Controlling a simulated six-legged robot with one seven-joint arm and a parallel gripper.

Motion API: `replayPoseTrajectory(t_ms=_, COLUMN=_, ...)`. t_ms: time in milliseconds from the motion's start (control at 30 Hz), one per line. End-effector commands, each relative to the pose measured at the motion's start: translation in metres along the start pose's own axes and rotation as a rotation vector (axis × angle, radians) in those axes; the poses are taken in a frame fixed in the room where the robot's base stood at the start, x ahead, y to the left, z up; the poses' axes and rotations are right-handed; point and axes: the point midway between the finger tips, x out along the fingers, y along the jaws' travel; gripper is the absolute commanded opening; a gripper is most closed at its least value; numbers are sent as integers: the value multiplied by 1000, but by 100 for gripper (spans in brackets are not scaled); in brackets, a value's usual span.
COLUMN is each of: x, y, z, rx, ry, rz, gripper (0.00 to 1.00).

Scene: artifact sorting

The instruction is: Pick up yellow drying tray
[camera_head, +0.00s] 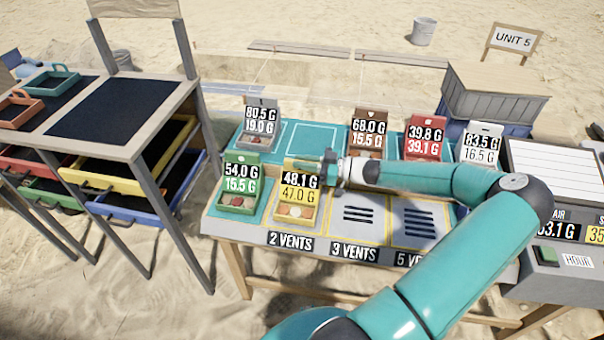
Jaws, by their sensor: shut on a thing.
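The yellow drying tray (291,215) stands on the "2 VENTS" spot at the front of the teal and grey table. Its label reads 48.1 G over 47.0 G, and a small pale round thing shows in its base. My gripper (328,168) reaches in from the right and is shut at the tray's upper right side. The fingertips are small, and the exact grip point is hard to see. I cannot tell whether the tray is lifted off the table.
A green tray (238,203) stands close on the left. Grey (258,131), brown (366,139), red (424,148) and white (482,153) trays stand along the back. Vent spots (358,215) to the right are empty. A drawer rack (115,115) stands left; a weighing machine (565,200) stands right.

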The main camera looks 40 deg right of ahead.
Motion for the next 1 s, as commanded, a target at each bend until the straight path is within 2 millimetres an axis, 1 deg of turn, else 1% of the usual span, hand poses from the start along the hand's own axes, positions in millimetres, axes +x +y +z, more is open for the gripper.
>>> replayPoseTrajectory(t_ms=167, x=0, y=0, z=-9, rx=0, ry=1, rz=0, gripper=0)
replayPoseTrajectory(t_ms=400, x=0, y=0, z=-32, rx=-1, ry=0, rz=-1, gripper=0)
replayPoseTrajectory(t_ms=567, x=-11, y=-9, z=-47, rx=-2, ry=0, rz=1, gripper=0)
replayPoseTrajectory(t_ms=767, x=-27, y=-25, z=-73, rx=-2, ry=-2, rz=2, gripper=0)
replayPoseTrajectory(t_ms=867, x=-38, y=-35, z=-91, rx=-1, ry=-2, rz=3, gripper=0)
replayPoseTrajectory(t_ms=1000, x=-59, y=-56, z=-103, rx=0, ry=-1, rz=3, gripper=0)
